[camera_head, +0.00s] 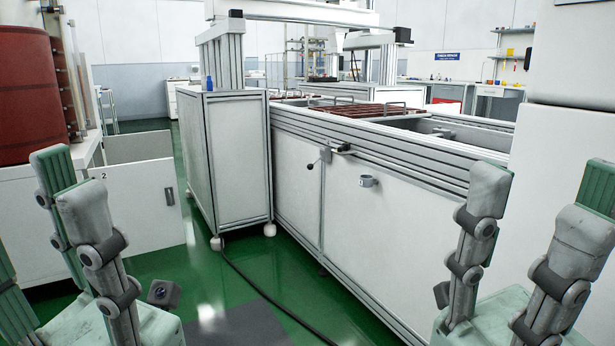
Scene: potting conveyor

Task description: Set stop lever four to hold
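A small lever with a black ball knob (310,166) sticks out from a grey bracket (325,156) on the front of the long white conveyor cabinet (370,215), just below its top rail. No number on it can be read, so I cannot tell if it is lever four, nor its setting. My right gripper (535,205) is in the lower right, its jointed fingers spread, open and empty, apart from the lever. My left gripper (30,235) is in the lower left, partly cut off by the picture edge; its fingers stand apart with nothing between them.
A grey cup-like fitting (368,181) sits on the cabinet front right of the lever. Reddish-brown slats (365,110) lie on the conveyor. A black cable (265,290) crosses the green floor. A red drum (28,95) and a white panel marked 2 (135,205) stand left.

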